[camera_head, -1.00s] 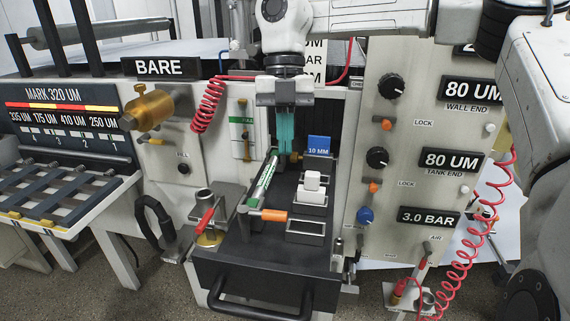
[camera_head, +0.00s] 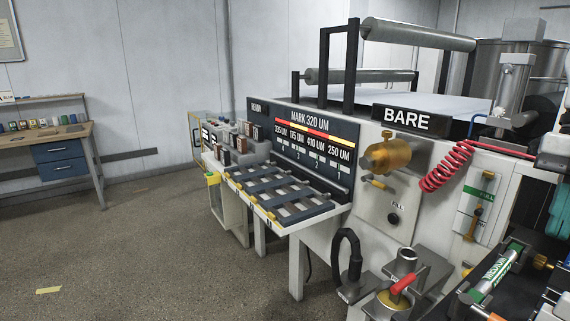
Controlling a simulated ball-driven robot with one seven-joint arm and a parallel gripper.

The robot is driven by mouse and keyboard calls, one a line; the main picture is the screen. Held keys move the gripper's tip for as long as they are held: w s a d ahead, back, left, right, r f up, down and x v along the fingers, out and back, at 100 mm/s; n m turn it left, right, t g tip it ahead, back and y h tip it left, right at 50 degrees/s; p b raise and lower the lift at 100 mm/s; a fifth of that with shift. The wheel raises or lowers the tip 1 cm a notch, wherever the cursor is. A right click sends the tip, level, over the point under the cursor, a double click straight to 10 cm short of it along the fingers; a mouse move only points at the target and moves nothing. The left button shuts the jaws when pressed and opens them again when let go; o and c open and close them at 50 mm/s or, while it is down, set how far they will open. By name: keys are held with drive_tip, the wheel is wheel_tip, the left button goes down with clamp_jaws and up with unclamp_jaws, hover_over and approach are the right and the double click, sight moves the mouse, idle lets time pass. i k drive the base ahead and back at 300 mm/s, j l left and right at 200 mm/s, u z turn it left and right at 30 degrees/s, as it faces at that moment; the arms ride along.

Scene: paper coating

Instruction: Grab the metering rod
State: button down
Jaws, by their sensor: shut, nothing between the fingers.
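A rack (camera_head: 262,183) of dark crossed bars juts from the machine below the display board (camera_head: 310,140), which reads MARK 320 UM above 335, 175, 410 and 250 UM. Grey strips lie between the bars; I cannot tell if any is a metering rod. A white-and-green labelled cylinder (camera_head: 494,270) lies tilted on the dark drawer at the lower right; I cannot tell whether it is the metering rod. My gripper (camera_head: 560,212) shows only as teal fingers cut by the right edge, above and right of the cylinder. It is shut and empty.
A brass cylinder (camera_head: 388,156) and a coiled red hose (camera_head: 446,166) stick out from the machine front. A cup and red-handled valve (camera_head: 400,286) stand low in front. A workbench (camera_head: 45,138) stands far left. The floor (camera_head: 150,245) between is open.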

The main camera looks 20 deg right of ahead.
sight(490, 279)
drive_tip(key=k+j, duration=0.3)
drive_tip(key=k, duration=0.15)
drive_tip(key=k+j, duration=0.25)
drive_tip(key=k, duration=0.25)
